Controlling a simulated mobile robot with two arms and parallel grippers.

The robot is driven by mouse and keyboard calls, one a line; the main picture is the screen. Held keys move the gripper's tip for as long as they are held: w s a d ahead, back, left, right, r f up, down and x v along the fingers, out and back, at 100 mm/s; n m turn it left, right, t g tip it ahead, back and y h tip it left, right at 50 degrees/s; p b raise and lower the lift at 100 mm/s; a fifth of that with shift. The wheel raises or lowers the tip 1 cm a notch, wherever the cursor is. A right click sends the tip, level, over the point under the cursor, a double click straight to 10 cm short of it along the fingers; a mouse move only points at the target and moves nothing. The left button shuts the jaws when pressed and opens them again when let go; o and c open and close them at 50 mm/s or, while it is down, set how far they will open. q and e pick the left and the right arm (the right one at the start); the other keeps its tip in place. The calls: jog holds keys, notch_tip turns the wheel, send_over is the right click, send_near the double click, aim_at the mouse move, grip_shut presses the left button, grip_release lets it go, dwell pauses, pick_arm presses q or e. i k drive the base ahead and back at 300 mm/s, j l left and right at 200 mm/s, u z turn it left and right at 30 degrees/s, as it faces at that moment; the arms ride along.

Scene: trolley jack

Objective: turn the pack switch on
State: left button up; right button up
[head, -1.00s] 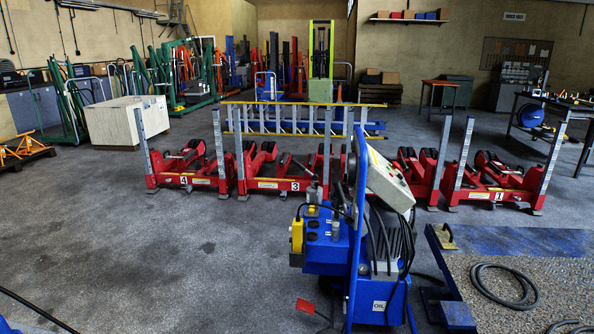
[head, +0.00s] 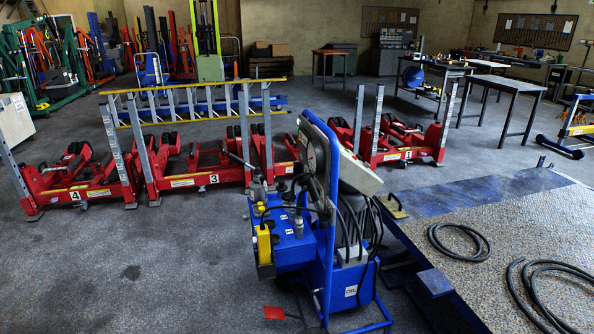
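The blue power pack (head: 290,245) stands on a blue wheeled frame in the lower middle of the head view. A pale sloped control box (head: 357,177) sits at its top right, its face mostly turned away from me. A yellow box (head: 264,245) is fixed to the pack's left side. Black hoses hang behind the upright frame. I cannot make out which small part is the pack switch. Neither of my grippers shows in the head view.
A low platform (head: 520,235) with coiled black hoses (head: 460,242) lies to the right of the pack. Red numbered jack units (head: 190,165) stand behind it, with a yellow-edged ladder (head: 195,90). A red flag-like piece (head: 274,312) is low in front. The floor at left (head: 120,285) is clear.

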aim_at(297, 166)
jog(key=i+j+z, duration=0.1)
jog(key=z, duration=0.45)
jog(key=i+j+z, duration=0.4)
jog(key=j, duration=0.25)
jog(key=j+z, duration=0.25)
jog(key=i+j+z, duration=0.2)
jog(key=j, duration=0.25)
jog(key=k, duration=0.05)
